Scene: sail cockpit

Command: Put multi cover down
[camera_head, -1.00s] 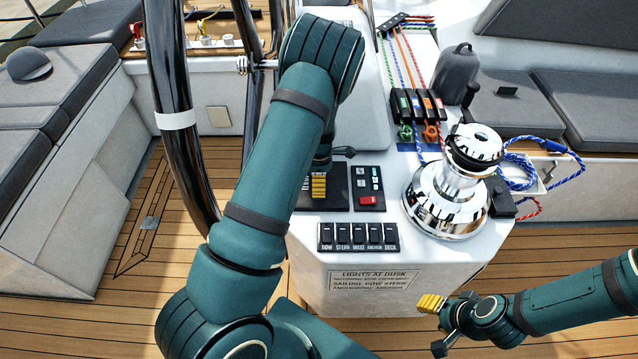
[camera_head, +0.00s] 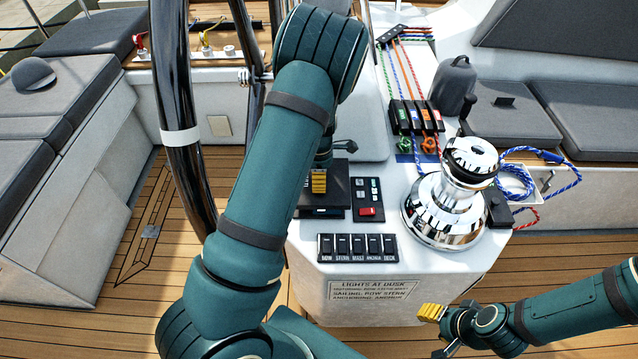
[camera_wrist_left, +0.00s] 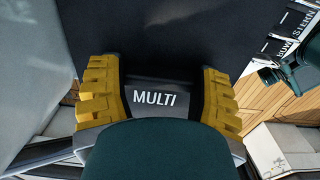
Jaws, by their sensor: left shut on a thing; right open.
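The multi cover (camera_head: 335,197) is a dark flat panel on the white console, left of the small switch panel. In the left wrist view it fills the space ahead, with a grey MULTI label (camera_wrist_left: 153,98) at its edge. My left gripper (camera_head: 319,181) is at the cover, its yellow fingers on either side of the label; it is shut on the cover. The forearm hides part of the cover. What lies under the cover is hidden. My right gripper (camera_head: 438,331) is open and empty at the lower right, in front of the console.
A red-switch panel (camera_head: 369,199) is right of the cover. A row of black switches (camera_head: 358,248) is in front. A chrome winch (camera_head: 447,210) stands to the right, with rope clutches (camera_head: 416,116) behind. The steering wheel rim (camera_head: 180,100) is left of my left arm.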

